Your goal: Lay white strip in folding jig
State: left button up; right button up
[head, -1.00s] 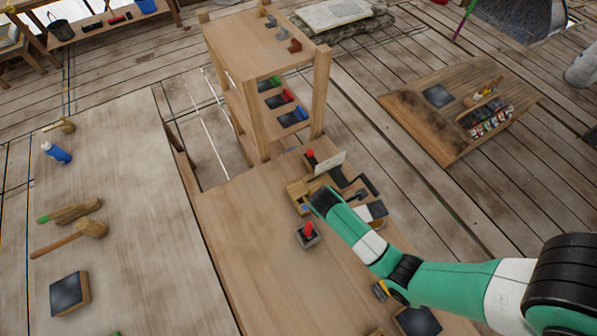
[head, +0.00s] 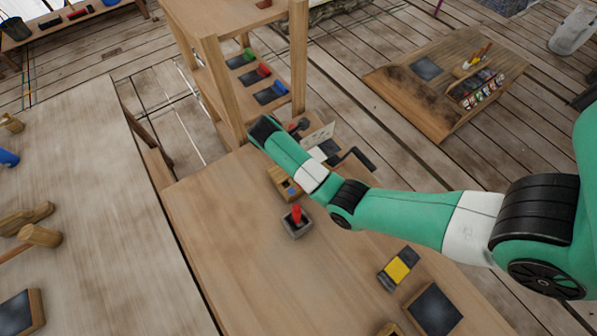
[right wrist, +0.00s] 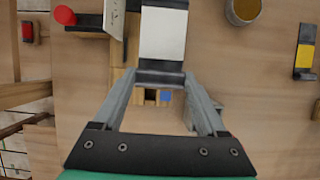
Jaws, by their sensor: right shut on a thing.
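The white strip (right wrist: 163,35), with dark ends, extends away from my right gripper (right wrist: 160,77) in the right wrist view. The gripper is shut on the strip's near dark end. In the head view the strip (head: 319,153) shows just beyond my green arm, while the fingers are hidden by the arm. What looks like the folding jig is a wooden block (head: 277,182) with a blue square, partly covered by the arm. I cannot tell whether the strip touches the jig. My left gripper is out of view.
A grey holder with a red peg (head: 296,219) stands on the bench in front of the arm. A yellow strip (head: 397,269) and a dark pad (head: 434,308) lie nearer right. A wooden shelf (head: 212,85) rises behind. The bench's left front is clear.

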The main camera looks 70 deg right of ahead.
jog(key=d+f+b, duration=0.1)
jog(key=f, duration=0.1)
jog(key=w+d+f+b, duration=0.1)
jog(key=d+f+b, duration=0.1)
jog(key=shift+w, duration=0.15)
jog(key=shift+w+d+f, duration=0.1)
jog(key=shift+f, duration=0.1)
jog(key=shift+d+f, duration=0.15)
jog(key=shift+f, duration=0.15)
notch_tip(320, 180, down, 3)
jog(key=shift+f+b, duration=0.1)
jog(key=shift+b, duration=0.6)
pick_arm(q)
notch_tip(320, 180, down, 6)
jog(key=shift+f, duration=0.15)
pick_arm(e)
jog(key=shift+w, duration=0.1)
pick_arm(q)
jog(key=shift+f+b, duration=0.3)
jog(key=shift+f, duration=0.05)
pick_arm(e)
jog(key=shift+f, duration=0.55)
jog(key=o, duration=1.6)
jog(key=shift+c, duration=0.2)
